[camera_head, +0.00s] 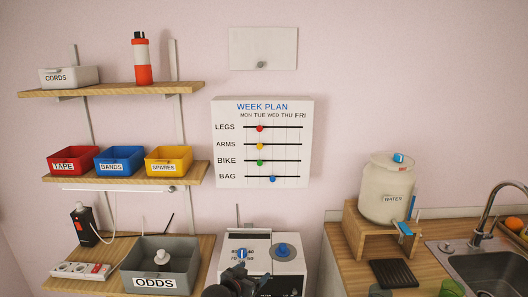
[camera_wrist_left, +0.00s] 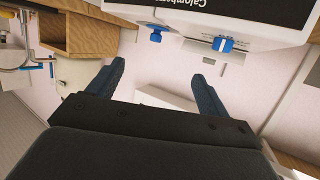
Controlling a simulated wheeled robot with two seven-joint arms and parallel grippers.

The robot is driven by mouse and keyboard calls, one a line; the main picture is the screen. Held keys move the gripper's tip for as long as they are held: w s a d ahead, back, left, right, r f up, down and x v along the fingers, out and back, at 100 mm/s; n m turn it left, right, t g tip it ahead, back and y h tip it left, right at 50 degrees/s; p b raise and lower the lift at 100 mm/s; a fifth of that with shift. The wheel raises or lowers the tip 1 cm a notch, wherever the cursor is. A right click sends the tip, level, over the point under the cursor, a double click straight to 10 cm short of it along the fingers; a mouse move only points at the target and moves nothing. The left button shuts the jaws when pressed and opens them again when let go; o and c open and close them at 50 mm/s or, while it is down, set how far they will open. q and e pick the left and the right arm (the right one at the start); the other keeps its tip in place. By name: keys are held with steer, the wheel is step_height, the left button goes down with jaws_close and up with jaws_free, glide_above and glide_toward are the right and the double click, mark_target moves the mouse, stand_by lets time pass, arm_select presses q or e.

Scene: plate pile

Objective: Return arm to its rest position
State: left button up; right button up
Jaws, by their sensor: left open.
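My left gripper (camera_head: 240,274) shows as a dark shape at the bottom middle of the head view, in front of a white appliance (camera_head: 290,266) with blue knobs. In the left wrist view the fingers of my left gripper (camera_wrist_left: 156,85) are spread wide, with nothing between them. The same appliance (camera_wrist_left: 270,22) appears upside down at the top of that view, beyond the fingertips and apart from them. My right gripper is not seen in either view.
At left are shelves with labelled bins and a grey ODDS bin (camera_head: 165,270). A week plan board (camera_head: 235,180) hangs on the wall. At right, a water jar (camera_head: 385,205) stands on a wooden stand (camera_head: 352,228) beside a sink (camera_head: 490,270).

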arm_select(q)
steer(key=s+a+f+n+g+y+b, duration=0.1)
steer(key=s+a+f+g, duration=0.15)
steer(key=s+f, duration=0.7)
steer(key=s+a+f+n+g+y+b, duration=0.1)
steer(key=s+a+f+y, duration=0.15)
steer(key=f, duration=1.45)
steer(key=s+a+f+n+g+y+b, duration=0.15)
steer(key=s+a+f, duration=0.35)
steer(key=f, duration=0.8)
steer(key=s+a+f+g, duration=0.1)
steer(key=s+f+g, duration=0.1)
steer(key=s+f, duration=0.6)
steer(key=s+a+f+g+y+b, duration=0.1)
steer(key=s+a+f+g, duration=0.1)
steer(key=s+f, duration=0.6)
steer(key=s+a+f+g, duration=0.1)
steer(key=s+f, duration=0.7)
steer(key=s, duration=0.9)
steer(key=shift+s+a+f+g+y+b, duration=0.3)
steer(key=shift+a+g+y, duration=0.1)
steer(key=shift+a, duration=0.2)
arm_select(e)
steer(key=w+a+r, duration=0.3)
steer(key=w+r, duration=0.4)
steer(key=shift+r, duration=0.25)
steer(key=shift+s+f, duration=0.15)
